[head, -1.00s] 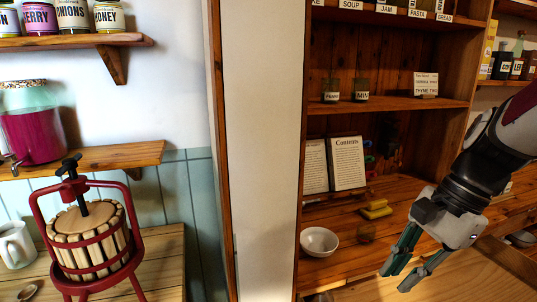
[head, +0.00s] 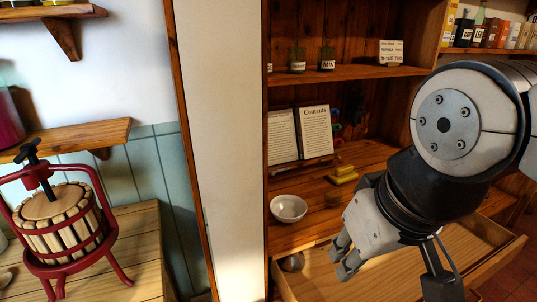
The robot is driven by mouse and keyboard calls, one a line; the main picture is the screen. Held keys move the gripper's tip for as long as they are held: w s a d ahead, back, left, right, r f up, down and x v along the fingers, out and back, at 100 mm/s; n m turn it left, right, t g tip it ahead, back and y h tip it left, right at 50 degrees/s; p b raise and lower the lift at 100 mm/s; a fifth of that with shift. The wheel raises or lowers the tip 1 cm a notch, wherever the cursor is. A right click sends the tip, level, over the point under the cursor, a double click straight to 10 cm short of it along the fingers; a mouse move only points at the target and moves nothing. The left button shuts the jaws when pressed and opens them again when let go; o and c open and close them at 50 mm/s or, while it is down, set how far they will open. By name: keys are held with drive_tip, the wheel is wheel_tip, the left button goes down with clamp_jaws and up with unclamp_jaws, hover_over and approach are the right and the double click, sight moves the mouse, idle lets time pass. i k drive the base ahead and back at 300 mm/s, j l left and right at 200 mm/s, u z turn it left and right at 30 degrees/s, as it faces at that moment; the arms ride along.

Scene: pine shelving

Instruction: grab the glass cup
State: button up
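A small brownish see-through shape (head: 333,199) stands on the wooden shelf counter, right of the white bowl (head: 288,209). It may be the glass cup, but it is too small and dim to be sure. My gripper (head: 343,258) is in front of the counter, lower than this shape and apart from it. The gripper points down and left, above the open drawer. Its fingers are seen foreshortened, so how far apart they are is unclear. Nothing shows in its grasp.
A yellow object (head: 343,174) and an open book (head: 314,133) are behind on the counter. The open wooden drawer (head: 478,267) juts out below, with a round grey item (head: 292,262) in it. A red press (head: 62,225) stands left, beyond the white panel (head: 222,150).

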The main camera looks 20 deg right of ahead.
sight(333, 196)
drive_tip(key=z, duration=1.3)
drive_tip(key=k, duration=0.6)
